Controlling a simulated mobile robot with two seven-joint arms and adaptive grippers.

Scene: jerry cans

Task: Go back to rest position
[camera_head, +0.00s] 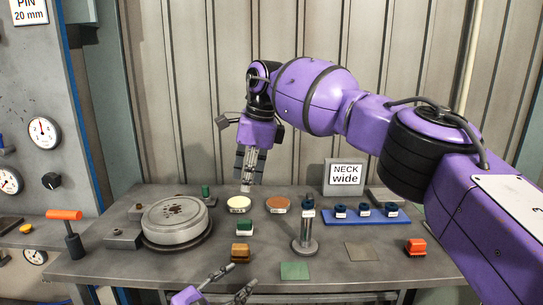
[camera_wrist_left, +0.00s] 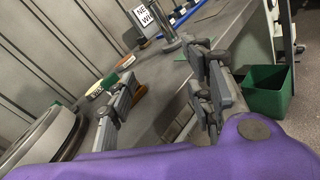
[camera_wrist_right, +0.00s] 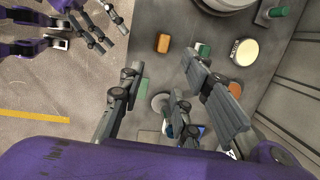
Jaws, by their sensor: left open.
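My left gripper (camera_head: 238,282) is low at the table's front edge in the head view. It is open and empty, with its fingers apart in the left wrist view (camera_wrist_left: 160,95). My right arm reaches in from the right across the head view, and its gripper (camera_head: 246,178) points down above the back of the table, near the cream disc (camera_head: 239,204). In the right wrist view its fingers (camera_wrist_right: 170,95) stand apart with nothing seen between their pads. My left gripper also shows at the top left there.
The table (camera_head: 210,272) holds a round grey canister (camera_head: 175,218), a brown disc (camera_head: 278,203), a metal post (camera_head: 306,235), a blue rack (camera_head: 372,219) and small blocks. A "NECK wide" sign (camera_head: 344,176) stands behind. A green bin (camera_wrist_left: 266,92) stands on the floor.

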